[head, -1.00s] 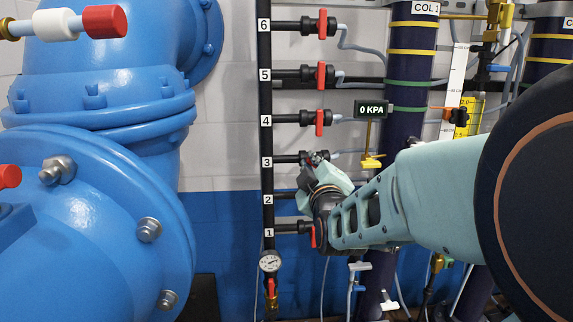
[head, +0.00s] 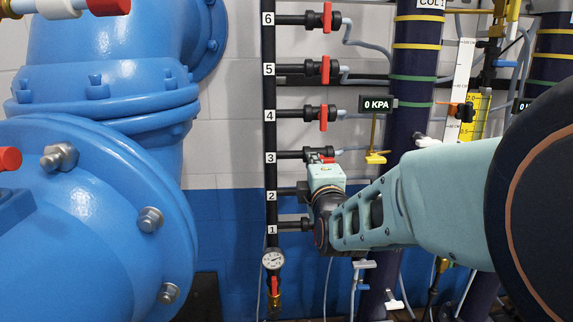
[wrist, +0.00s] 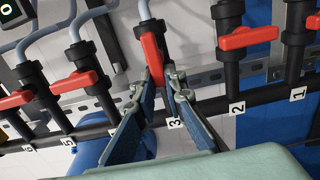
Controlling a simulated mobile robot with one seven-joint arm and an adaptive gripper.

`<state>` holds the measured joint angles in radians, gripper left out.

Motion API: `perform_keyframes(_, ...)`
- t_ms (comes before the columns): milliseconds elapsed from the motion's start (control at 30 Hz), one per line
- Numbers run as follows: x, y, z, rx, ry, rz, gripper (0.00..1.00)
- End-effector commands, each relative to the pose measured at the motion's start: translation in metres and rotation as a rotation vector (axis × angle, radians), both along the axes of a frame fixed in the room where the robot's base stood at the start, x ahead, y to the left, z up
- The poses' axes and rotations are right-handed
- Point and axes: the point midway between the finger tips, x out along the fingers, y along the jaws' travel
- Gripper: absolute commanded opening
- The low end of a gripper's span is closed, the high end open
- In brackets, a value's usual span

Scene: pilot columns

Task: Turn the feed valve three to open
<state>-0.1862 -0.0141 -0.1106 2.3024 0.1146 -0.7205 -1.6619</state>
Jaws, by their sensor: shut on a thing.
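Feed valve three (head: 291,154) is the black valve by label 3 on the dark vertical pipe. Its red handle (wrist: 150,52) lies nearly along the valve body in the wrist view, while its neighbours' handles sit crosswise. My gripper (wrist: 158,78) is shut on the handle, one finger on each side of its near end. In the head view my gripper (head: 319,160) is at valve three, and its fingers partly cover the handle.
Valve four (wrist: 77,82) and valve two (wrist: 247,38) stand close on either side, with red handles crosswise. A display reading 0 KPA (head: 377,105) hangs to the right. Large blue pipework (head: 95,200) fills the left.

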Motion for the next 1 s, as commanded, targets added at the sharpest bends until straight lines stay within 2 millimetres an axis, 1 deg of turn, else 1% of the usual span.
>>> perform_keyframes(467, 0.0003, -0.0006, 0.001, -0.014, -0.003, -0.001, 0.0)
perform_keyframes(500, 0.0003, -0.0007, 0.001, -0.014, -0.003, -0.001, 0.15)
perform_keyframes(633, 0.0002, -0.0005, 0.0007, -0.013, -0.002, -0.001, 0.28)
perform_keyframes(1000, 0.0001, 0.0, 0.001, 0.011, -0.001, 0.0, 0.28)
